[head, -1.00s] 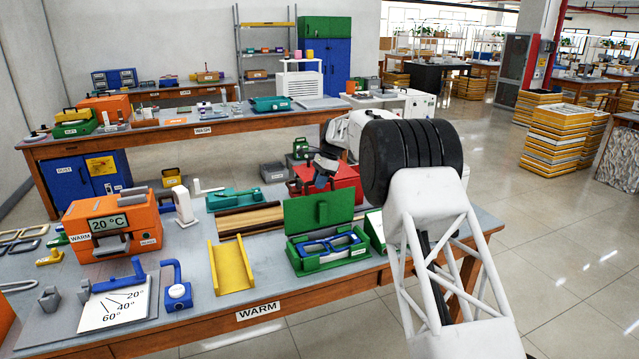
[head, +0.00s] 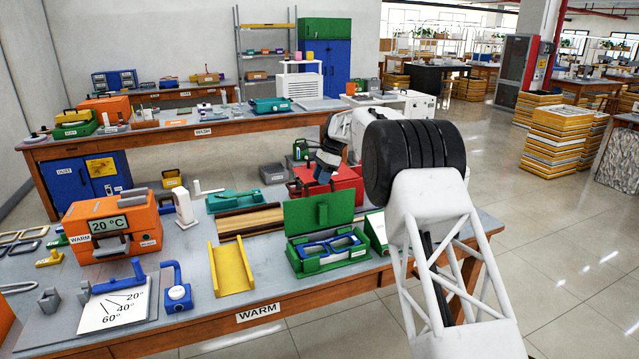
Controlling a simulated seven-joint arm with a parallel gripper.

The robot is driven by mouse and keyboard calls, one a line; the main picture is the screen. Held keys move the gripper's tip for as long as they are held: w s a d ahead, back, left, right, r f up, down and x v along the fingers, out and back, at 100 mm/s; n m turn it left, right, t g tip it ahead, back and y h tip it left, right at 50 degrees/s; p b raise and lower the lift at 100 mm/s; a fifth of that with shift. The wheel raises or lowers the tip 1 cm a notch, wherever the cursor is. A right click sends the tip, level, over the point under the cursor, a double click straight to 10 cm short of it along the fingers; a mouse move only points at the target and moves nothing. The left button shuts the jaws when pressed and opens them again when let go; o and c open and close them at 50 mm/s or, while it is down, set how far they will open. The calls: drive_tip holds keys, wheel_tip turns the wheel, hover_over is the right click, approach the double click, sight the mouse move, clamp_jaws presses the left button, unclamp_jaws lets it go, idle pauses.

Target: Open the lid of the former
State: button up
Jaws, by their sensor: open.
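A red box (head: 345,182), which could be the former, stands on the near bench behind the green case; its top and right side are partly hidden by my arm, and I see no raised lid on it. A dark handle-like part shows at its left front. My gripper (head: 323,176) is open and points down just over the left part of the red box. Its fingertips are small and dark here, and I cannot tell whether they touch the box or the handle.
A green case (head: 309,266) with its lid up holds blue eyeglass frames (head: 331,244) in front of the red box. A yellow channel (head: 232,268), an orange warmer (head: 112,227) and a teal tray (head: 233,200) stand to the left.

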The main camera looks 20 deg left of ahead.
drive_tip(key=shift+v, duration=2.7)
